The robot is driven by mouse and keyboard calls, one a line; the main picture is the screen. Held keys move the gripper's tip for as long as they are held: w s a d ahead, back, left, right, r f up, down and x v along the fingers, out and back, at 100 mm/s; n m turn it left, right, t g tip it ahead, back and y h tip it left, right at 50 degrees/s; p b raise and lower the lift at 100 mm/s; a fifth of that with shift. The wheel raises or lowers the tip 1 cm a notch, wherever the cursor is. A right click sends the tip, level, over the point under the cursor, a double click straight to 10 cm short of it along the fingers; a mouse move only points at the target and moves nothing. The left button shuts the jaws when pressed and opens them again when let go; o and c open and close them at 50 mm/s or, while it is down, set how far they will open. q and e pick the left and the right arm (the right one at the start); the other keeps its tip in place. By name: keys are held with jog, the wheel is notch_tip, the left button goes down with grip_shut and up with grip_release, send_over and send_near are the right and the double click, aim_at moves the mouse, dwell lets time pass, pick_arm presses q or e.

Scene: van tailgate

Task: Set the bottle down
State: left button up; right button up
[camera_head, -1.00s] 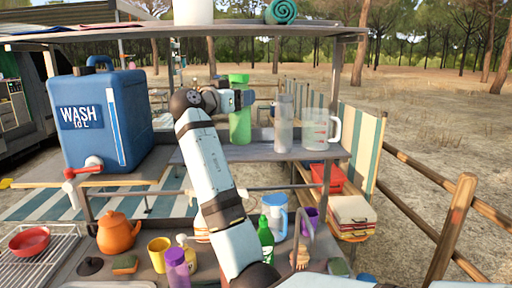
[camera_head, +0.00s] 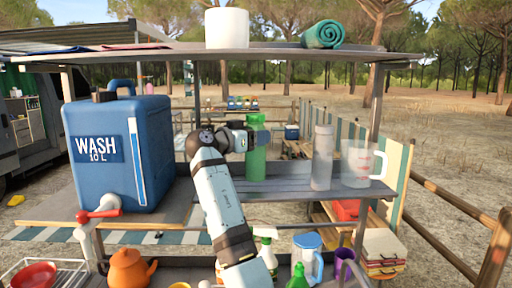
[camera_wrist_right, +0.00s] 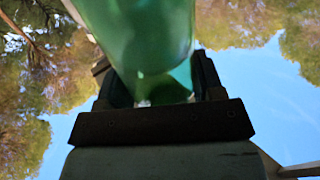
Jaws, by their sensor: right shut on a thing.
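A green bottle (camera_head: 256,150) is upright over the left part of the grey shelf (camera_head: 285,191). My right gripper (camera_head: 254,138) is shut around its upper half, coming from the left side. The bottle's base is at or very near the shelf board; I cannot tell if it touches. In the right wrist view the green bottle (camera_wrist_right: 143,35) fills the space between the fingers of my right gripper (camera_wrist_right: 160,88). My left gripper is not in view.
A clear bottle (camera_head: 322,160) and a clear measuring jug (camera_head: 361,165) stand on the shelf to the right. A blue water container (camera_head: 118,155) stands left. An upper shelf (camera_head: 280,54) holds a white roll (camera_head: 227,28) and a green rolled towel (camera_head: 323,34).

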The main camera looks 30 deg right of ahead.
notch_tip(320, 180, down, 3)
jog(key=shift+r, duration=0.2)
jog(key=shift+f, duration=0.3)
jog(key=o, duration=0.8)
jog(key=shift+f, duration=0.1)
jog(key=shift+c, duration=0.2)
jog(key=o, duration=0.3)
jog(key=shift+o, duration=0.7)
